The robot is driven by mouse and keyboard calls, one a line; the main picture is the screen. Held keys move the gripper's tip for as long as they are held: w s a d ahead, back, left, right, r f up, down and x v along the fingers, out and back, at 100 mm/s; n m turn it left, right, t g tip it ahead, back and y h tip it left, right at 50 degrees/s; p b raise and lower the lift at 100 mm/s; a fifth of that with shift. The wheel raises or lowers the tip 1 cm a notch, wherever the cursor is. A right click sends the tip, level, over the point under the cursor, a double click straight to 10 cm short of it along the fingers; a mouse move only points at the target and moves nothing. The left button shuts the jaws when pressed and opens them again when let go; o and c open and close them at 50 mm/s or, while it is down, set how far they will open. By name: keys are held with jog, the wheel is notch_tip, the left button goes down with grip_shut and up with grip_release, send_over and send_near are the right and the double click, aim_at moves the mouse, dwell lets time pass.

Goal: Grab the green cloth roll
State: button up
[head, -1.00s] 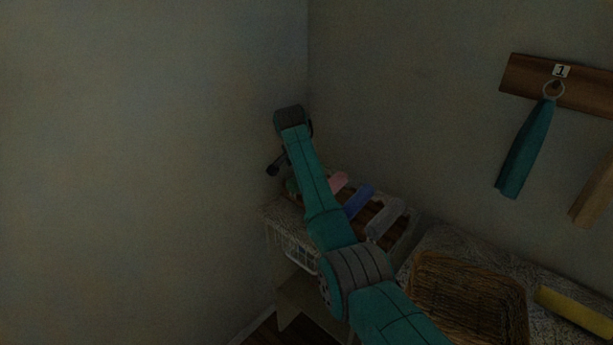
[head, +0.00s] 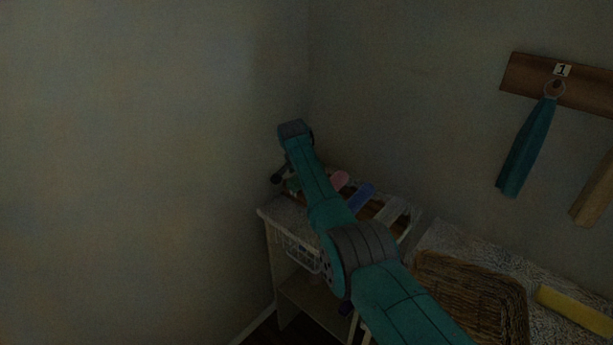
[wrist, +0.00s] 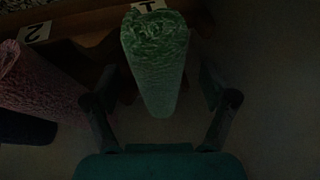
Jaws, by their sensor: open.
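The green cloth roll (wrist: 158,65) shows in the wrist view, upper middle, with one rounded end facing up in the picture. My gripper (wrist: 160,105) is open, with one finger on each side of the roll and gaps between the fingers and the cloth. In the head view my gripper (head: 284,173) is low over the left end of the shelf top, partly behind my arm. A bit of the green roll (head: 293,184) shows beside it; the rest is hidden there.
A pink roll (head: 339,180), a blue roll (head: 359,197) and a grey-white roll (head: 390,211) lie to the right on the shelf unit (head: 275,212). A wicker basket (head: 470,262) and yellow roll (head: 575,308) are farther right. A wall stands close on the left.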

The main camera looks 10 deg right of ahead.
jog(key=c, duration=1.3)
jog(key=shift+o, duration=0.2)
